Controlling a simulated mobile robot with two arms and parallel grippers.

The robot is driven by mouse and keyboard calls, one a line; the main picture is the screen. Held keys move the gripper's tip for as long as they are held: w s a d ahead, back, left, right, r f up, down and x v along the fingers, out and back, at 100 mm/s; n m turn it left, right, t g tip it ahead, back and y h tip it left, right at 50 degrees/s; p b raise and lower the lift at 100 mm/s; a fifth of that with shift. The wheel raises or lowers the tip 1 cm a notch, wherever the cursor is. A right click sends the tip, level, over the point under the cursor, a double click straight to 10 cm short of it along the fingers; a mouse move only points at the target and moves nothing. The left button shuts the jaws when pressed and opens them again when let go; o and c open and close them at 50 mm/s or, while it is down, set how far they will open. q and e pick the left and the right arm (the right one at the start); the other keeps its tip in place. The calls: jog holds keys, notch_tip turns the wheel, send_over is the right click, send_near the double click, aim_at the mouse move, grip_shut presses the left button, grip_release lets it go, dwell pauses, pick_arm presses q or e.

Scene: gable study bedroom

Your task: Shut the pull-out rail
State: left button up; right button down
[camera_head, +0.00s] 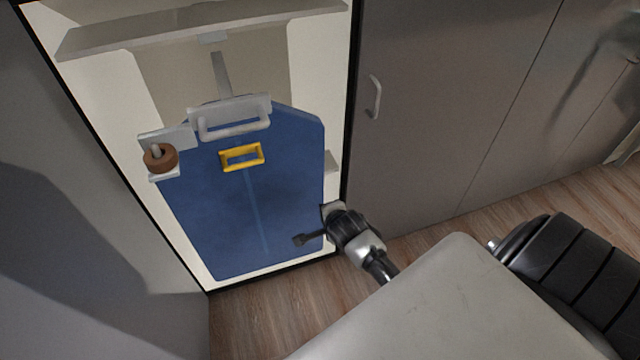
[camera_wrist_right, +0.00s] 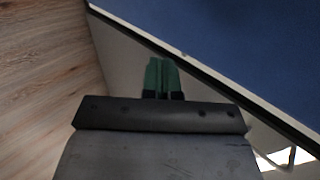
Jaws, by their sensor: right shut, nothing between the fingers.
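The pull-out rail (camera_head: 221,76) shows as a narrow grey bar inside the open wardrobe in the head view. At its front end is a pale plate with a white loop handle (camera_head: 234,128). The plate sits above a large blue panel-like thing, perhaps a garment bag (camera_head: 240,210); how it is attached is hidden. My right gripper (camera_head: 301,240) is low by the right edge of the blue thing, well below the handle. Its green fingers (camera_wrist_right: 161,77) are shut and empty in the right wrist view. Whether they touch anything, I cannot tell. My left gripper is not seen.
A yellow rectangular frame (camera_head: 241,157) is on the blue front. A brown round knob (camera_head: 160,157) on a pale bracket is at its left. A shelf (camera_head: 190,28) crosses above. A closed grey door (camera_head: 430,110) stands right, and a pale surface (camera_head: 450,310) is in the foreground.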

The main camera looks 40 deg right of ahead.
aim_at(317, 201)
jog(key=w, duration=0.1)
jog(key=w+d+f, duration=0.1)
jog(key=w, duration=0.1)
jog(key=w+f, duration=0.1)
jog(key=shift+w+d, duration=0.2)
jog(key=shift+w, duration=0.15)
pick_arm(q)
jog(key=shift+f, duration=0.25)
pick_arm(e)
jog(key=shift+w+d, duration=0.15)
jog(key=shift+w, duration=0.45)
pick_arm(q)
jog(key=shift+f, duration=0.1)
pick_arm(e)
jog(key=shift+w, duration=0.15)
